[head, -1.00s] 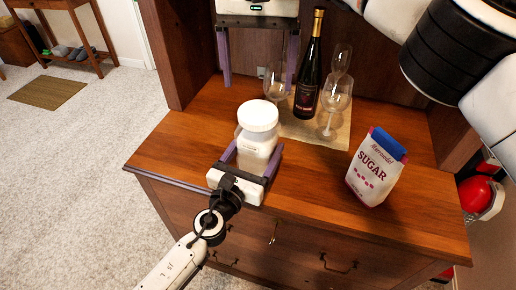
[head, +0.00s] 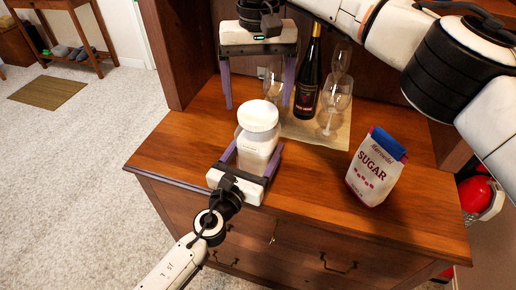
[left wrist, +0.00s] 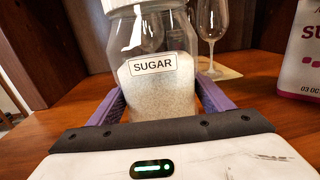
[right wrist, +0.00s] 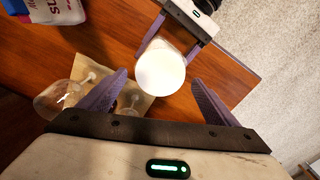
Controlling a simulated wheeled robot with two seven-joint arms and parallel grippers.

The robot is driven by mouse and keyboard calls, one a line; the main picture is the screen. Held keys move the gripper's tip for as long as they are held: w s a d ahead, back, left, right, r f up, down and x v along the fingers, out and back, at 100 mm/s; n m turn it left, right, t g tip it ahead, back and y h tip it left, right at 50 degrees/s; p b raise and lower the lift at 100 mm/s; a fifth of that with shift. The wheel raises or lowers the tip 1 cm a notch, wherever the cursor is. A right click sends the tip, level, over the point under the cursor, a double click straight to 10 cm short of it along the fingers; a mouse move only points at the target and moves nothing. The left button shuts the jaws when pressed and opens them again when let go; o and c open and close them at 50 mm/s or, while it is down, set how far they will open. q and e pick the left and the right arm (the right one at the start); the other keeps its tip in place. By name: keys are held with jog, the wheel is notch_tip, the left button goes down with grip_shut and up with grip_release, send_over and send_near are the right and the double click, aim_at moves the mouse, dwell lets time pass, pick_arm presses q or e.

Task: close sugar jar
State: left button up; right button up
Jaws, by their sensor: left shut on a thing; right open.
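The sugar jar (head: 256,155) is clear, holds white sugar and stands upright near the cabinet's front edge. Its label (left wrist: 152,65) faces the left wrist camera. A white lid (head: 258,116) sits on the jar's mouth; whether it is screwed tight I cannot tell. The lid also shows from above in the right wrist view (right wrist: 160,66). My left gripper (head: 257,148) is shut around the jar's body from the front. My right gripper (head: 257,105) is open and empty, pointing down just behind and above the lid, its fingers spread wider than the lid.
A dark wine bottle (head: 307,75) and clear wine glasses (head: 335,100) stand on a mat (head: 318,132) behind and right of the jar. A sugar bag (head: 376,170) stands at the right. The wooden top (head: 310,180) between jar and bag is clear.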

aim_at(258, 112)
jog(key=shift+f, duration=1.6)
